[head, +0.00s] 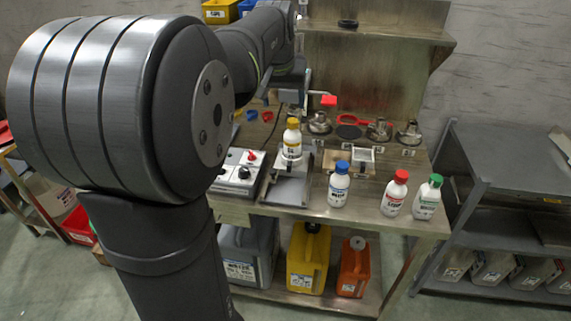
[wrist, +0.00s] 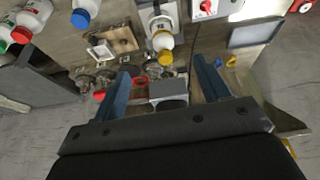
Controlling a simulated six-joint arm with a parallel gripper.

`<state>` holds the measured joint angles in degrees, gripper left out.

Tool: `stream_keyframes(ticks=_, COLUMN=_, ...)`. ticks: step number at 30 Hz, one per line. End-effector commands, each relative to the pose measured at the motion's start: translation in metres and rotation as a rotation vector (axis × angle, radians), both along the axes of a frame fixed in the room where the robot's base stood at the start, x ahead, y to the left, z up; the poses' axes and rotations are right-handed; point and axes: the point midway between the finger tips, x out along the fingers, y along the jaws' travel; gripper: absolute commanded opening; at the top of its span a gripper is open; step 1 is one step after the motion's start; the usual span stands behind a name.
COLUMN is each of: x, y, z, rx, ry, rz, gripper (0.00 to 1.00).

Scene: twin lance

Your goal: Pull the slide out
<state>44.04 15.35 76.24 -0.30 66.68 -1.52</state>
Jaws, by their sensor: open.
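A grey metal slide (head: 287,188) lies on the bench between the switch box and the blue-capped bottle. A white bottle with a yellow cap (head: 292,138) stands upright over its rear part; the bottle also shows in the wrist view (wrist: 162,38). My gripper (wrist: 161,64) is open, its two blue-grey fingers wide apart, with nothing held. It is above the rear of the bench, behind the yellow-capped bottle. A grey block (wrist: 168,90) shows between the fingers, apart from them as far as I can tell. In the head view my arm partly hides the gripper.
Bottles with blue (head: 339,184), red (head: 395,193) and green (head: 428,197) caps stand at the front right. A switch box (head: 239,172) with a red knob is left of the slide. Metal fittings (head: 379,130) stand at the back. A grey shelf (head: 510,170) is at the right.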

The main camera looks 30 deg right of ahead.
Motion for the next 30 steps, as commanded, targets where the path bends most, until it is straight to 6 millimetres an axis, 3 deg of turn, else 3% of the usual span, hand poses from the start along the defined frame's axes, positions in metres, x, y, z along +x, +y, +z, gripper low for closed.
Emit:
stream_keyframes(ticks=1, x=0.006, y=-0.001, z=-0.013, rx=0.01, ry=0.029, rz=0.038, gripper=0.59)
stream_keyframes(ticks=3, x=0.015, y=-0.003, z=-0.036, rx=0.025, ry=0.081, rz=0.122, gripper=0.45)
stream_keyframes(ticks=12, x=0.05, y=-0.001, z=-0.147, rx=0.118, ry=0.301, rz=0.574, gripper=0.45)
stream_keyframes(ticks=18, x=0.057, y=0.002, z=-0.179, rx=0.152, ry=0.351, rz=0.715, gripper=0.45)
stream_keyframes(ticks=23, x=0.058, y=0.003, z=-0.193, rx=0.157, ry=0.358, rz=0.736, gripper=0.45)
stream_keyframes(ticks=30, x=0.057, y=0.003, z=-0.23, rx=0.157, ry=0.358, rz=0.733, gripper=0.45)
